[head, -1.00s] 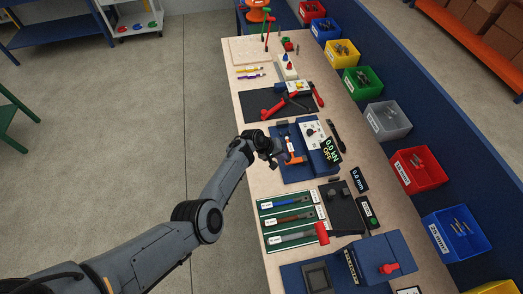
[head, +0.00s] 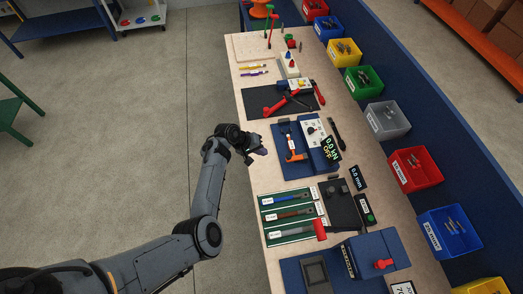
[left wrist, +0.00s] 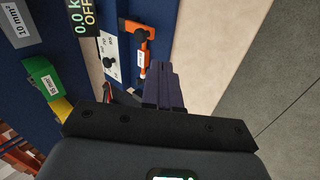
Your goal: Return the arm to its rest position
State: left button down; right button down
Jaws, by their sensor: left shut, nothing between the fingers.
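My left gripper (head: 257,151) hangs over the left edge of the workbench (head: 262,178), beside the blue fixture (head: 323,155) with its orange-handled tool (head: 293,146). It is shut and empty. In the left wrist view its closed fingers (left wrist: 163,88) point toward the bench edge, with the orange-handled tool (left wrist: 139,42) beyond them. My right gripper is out of view.
Bench items include a green tray of tools (head: 289,211), a black mat (head: 262,100) with red-handled pliers and a display reading 0.0 kN OFF (head: 330,148). Coloured bins (head: 415,170) line the far side.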

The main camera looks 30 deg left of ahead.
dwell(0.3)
pick_arm(q)
jog(key=s+a+f+g+y, duration=0.1)
jog(key=s+a+f+g, duration=0.25)
jog(key=s+f, duration=1.1)
jog(key=s+a+r+m+y+p, duration=0.15)
jog(key=s+a+y, duration=0.35)
jog(key=s, duration=0.9)
jog(key=s+d+r+m, duration=0.2)
jog(key=d+r, duration=0.2)
jog(key=r, duration=0.4)
jog(key=s+d+r+m+t, duration=0.1)
jog(key=s+d+r+m, duration=0.1)
jog(key=r, duration=0.6)
jog(key=s+d+r+m+t, duration=0.1)
jog(key=s+d+r+m, duration=0.1)
jog(key=d+r, duration=0.4)
notch_tip(320, 180, up, 3)
jog(key=shift+d+f+m+h, duration=0.15)
jog(key=shift+m+h, duration=0.25)
jog(key=shift+m, duration=0.35)
